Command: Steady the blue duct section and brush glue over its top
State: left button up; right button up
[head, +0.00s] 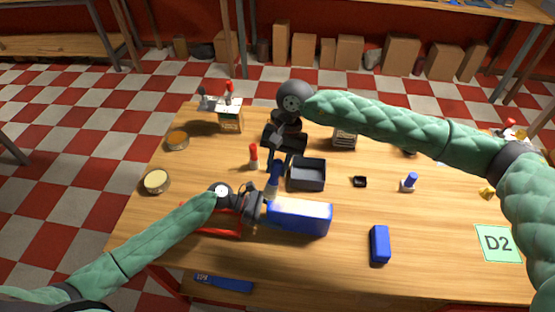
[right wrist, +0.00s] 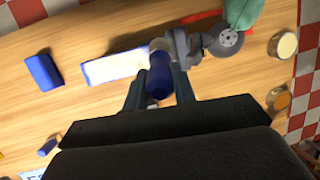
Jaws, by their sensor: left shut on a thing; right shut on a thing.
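The blue duct section (head: 299,221) lies on the table in front of me, with a pale top face; it also shows in the right wrist view (right wrist: 116,66). My left gripper (head: 260,207) is shut on its left end. My right gripper (head: 277,164) points down and is shut on the blue handle of the glue brush (head: 274,174). In the right wrist view, the brush (right wrist: 159,86) stands between the fingers, its pale lower part at the duct's end beside my left gripper (right wrist: 178,45). I cannot tell whether its tip touches the top.
A black tray (head: 307,176) stands close behind the duct, with a red-capped bottle (head: 253,158) to its left. A blue block (head: 380,244) and a D2 card (head: 497,243) lie to the right. A red frame (head: 215,234) sits under my left arm. The front right table is mostly clear.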

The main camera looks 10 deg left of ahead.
notch_tip(320, 180, down, 5)
jog(key=shift+d+f, duration=0.25)
jog(key=shift+d, duration=0.35)
grip_shut()
jog(key=shift+a+r, duration=0.2)
jog(key=shift+r, duration=1.15)
jog(key=shift+a+r, duration=0.2)
jog(key=shift+r, duration=1.1)
jog(key=shift+a+r, duration=0.2)
jog(key=shift+r, duration=1.15)
pick_arm(q)
jog(key=o, duration=1)
